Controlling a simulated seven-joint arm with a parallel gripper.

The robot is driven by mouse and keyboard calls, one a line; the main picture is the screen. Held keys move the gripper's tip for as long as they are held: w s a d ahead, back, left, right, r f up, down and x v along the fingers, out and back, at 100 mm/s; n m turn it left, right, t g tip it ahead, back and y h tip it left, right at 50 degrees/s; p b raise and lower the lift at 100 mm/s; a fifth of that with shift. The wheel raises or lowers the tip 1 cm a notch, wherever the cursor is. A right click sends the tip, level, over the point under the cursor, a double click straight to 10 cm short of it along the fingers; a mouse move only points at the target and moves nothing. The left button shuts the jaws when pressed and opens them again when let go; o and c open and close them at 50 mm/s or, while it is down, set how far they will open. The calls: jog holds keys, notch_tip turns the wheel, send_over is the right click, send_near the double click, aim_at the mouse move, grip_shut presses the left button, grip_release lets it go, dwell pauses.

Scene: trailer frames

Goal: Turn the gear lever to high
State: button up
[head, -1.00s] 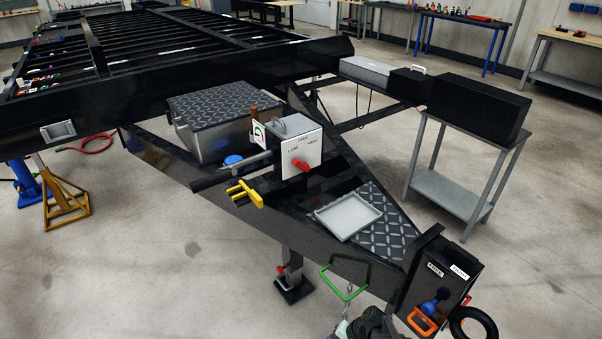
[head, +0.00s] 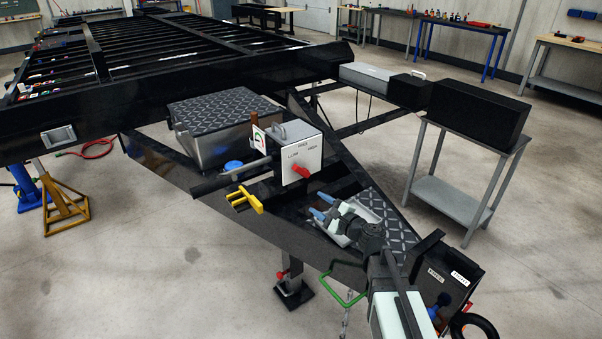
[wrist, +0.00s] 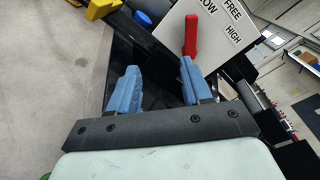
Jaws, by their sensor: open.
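The gear box (head: 298,150) has a white face marked LOW, FREE and HIGH, and stands on the trailer's drawbar. Its red lever (head: 302,171) sits low on that face; I cannot tell clearly which label it is set to.
A yellow handle (head: 244,200) sticks out left of the box. A black box (head: 478,108) stands on a side table at right. A black holder (head: 447,280) with labels is at the drawbar's front end.

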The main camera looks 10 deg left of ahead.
aim_at(300, 171)
notch_tip(300, 171, up, 4)
jog(key=w+d+m+t, duration=0.1)
jog(key=w+m+t, duration=0.1)
jog(key=x, duration=0.9)
jog(key=f+x, duration=0.1)
jog(key=x, duration=0.3)
jog(key=shift+w, duration=0.2)
jog(key=shift+c, duration=0.2)
grip_shut()
